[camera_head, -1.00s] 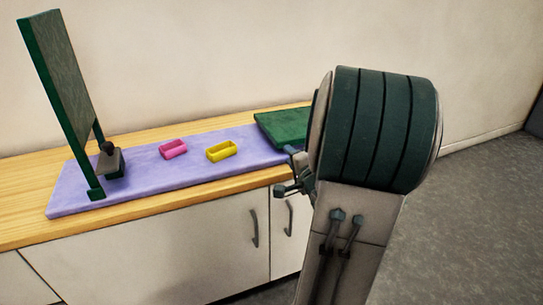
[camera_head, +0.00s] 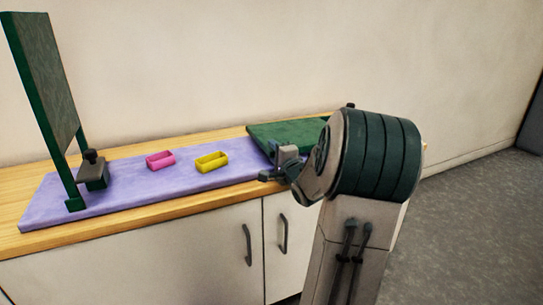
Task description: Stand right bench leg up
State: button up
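The right bench leg is a dark green panel (camera_head: 283,133) lying flat at the right end of the purple mat, partly hidden behind my arm. My gripper (camera_head: 272,165) is at the panel's near left edge, low over the mat. My wrist hides part of it, so I cannot tell whether its fingers are open, shut or touching the panel. Another dark green panel (camera_head: 42,90) stands upright at the left end of the mat, with a small dark clamp-like piece (camera_head: 92,170) at its foot.
The purple mat (camera_head: 120,203) lies on a wooden counter (camera_head: 15,200) above white cabinets. A pink open block (camera_head: 160,160) and a yellow open block (camera_head: 212,162) sit mid-mat. A wall stands behind. Mat between the blocks and the left panel is clear.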

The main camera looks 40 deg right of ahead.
jog(key=shift+x, duration=0.8)
grip_shut()
jog(key=shift+r, duration=0.15)
